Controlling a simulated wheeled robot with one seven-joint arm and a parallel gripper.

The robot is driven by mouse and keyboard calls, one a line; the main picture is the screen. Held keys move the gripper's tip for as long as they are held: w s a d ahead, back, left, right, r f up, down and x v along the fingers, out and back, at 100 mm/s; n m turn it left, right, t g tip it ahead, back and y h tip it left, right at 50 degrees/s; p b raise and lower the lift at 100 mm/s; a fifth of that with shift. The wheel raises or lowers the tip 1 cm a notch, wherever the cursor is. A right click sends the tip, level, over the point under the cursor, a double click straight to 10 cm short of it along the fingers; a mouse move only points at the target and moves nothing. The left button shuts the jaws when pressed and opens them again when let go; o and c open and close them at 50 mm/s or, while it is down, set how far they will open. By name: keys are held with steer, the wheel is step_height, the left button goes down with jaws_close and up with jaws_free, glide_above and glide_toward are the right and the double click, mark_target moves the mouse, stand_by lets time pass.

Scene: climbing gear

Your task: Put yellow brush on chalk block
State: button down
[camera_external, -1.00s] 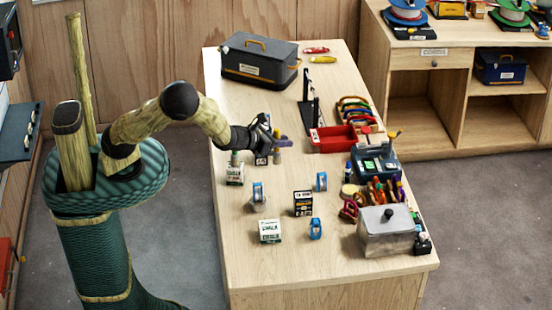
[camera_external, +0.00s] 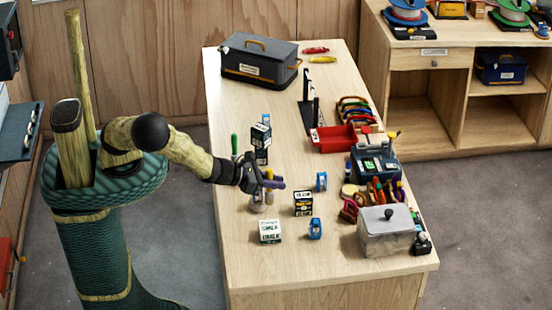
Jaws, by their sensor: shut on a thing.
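My gripper (camera_external: 272,184) is over the left half of the table, shut on a slim upright yellow thing, probably the yellow brush (camera_external: 269,174), which shows just above the dark fingers. Its lower end is hard to make out. A white and green chalk block (camera_external: 270,231) stands on the table in front of and below my gripper, apart from it. A black block with a label (camera_external: 303,203) stands to the right of the gripper. Dark labelled blocks (camera_external: 260,142) stand behind it. A green brush-like thing (camera_external: 234,145) shows upright behind my arm; what is under it is hidden.
Small blue items (camera_external: 315,229) and another (camera_external: 321,181) stand near the blocks. A grey lidded box (camera_external: 386,232), pens and a red tray (camera_external: 333,139) line the right side. A dark toolbox (camera_external: 259,60) is at the back. The front left tabletop is clear.

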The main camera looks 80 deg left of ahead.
mark_target(273, 196)
steer(key=shift+f+p, duration=0.3)
steer(key=shift+f, duration=2.3)
steer(key=shift+f+p, duration=0.4)
steer(key=shift+f, duration=1.7)
steer(key=shift+f, duration=0.15)
steer(key=c, duration=1.3)
jaws_free()
